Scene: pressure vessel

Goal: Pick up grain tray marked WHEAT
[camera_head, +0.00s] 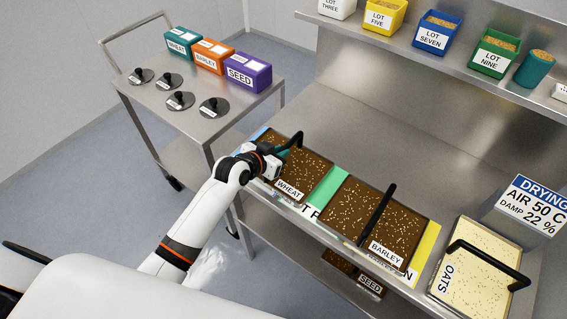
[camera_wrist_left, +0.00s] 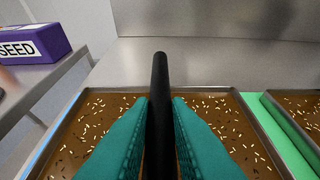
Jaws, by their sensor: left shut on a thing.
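The grain tray marked WHEAT (camera_head: 309,174) is a shallow tray of brown soil with pale grains and a black bar handle across it. It lies on the steel bench in the head view, left of the BARLEY tray, and fills the lower part of the left wrist view (camera_wrist_left: 95,110). My left gripper (camera_head: 282,153) is over the tray, shut on its black handle (camera_wrist_left: 160,85). The teal fingers (camera_wrist_left: 160,135) stand on both sides of the handle. The tray appears level. I cannot tell whether it touches the bench. My right gripper is not in view.
The BARLEY tray (camera_head: 403,224) is to the right past a green strip (camera_head: 325,190); the OATS tray (camera_head: 483,265) is farther right. A shelf (camera_head: 420,60) with LOT bins runs above the bench. A cart (camera_head: 207,118) with lids and labelled boxes stands left.

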